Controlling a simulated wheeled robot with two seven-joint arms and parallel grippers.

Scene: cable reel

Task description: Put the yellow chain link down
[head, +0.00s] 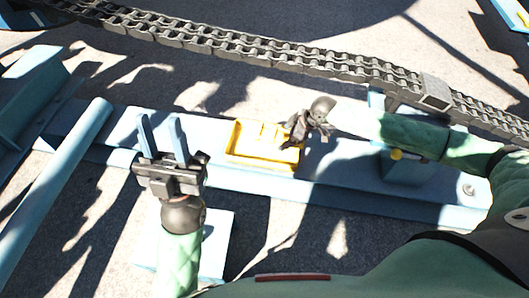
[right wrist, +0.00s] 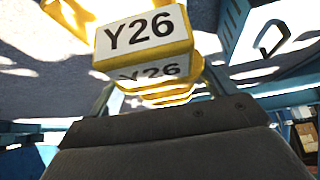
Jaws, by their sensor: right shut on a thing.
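A yellow chain link (right wrist: 145,38) with a white "Y26" label fills the top middle of the right wrist view. A second "Y26" label and more yellow parts show just below it. My right gripper (head: 289,138) is at the right end of a yellow tray (head: 232,145) in the head view, low over it. It is shut on the yellow chain link; in the head view I cannot tell the held link from the tray. My left gripper (head: 160,125) is open and empty, left of the tray, its two blue fingers apart and pointing up the picture.
The tray sits on a long light-blue beam (head: 340,189). A grey chain (head: 260,46) runs across behind it, with a thicker grey block (head: 435,92) on it. A blue pipe (head: 55,170) lies at left.

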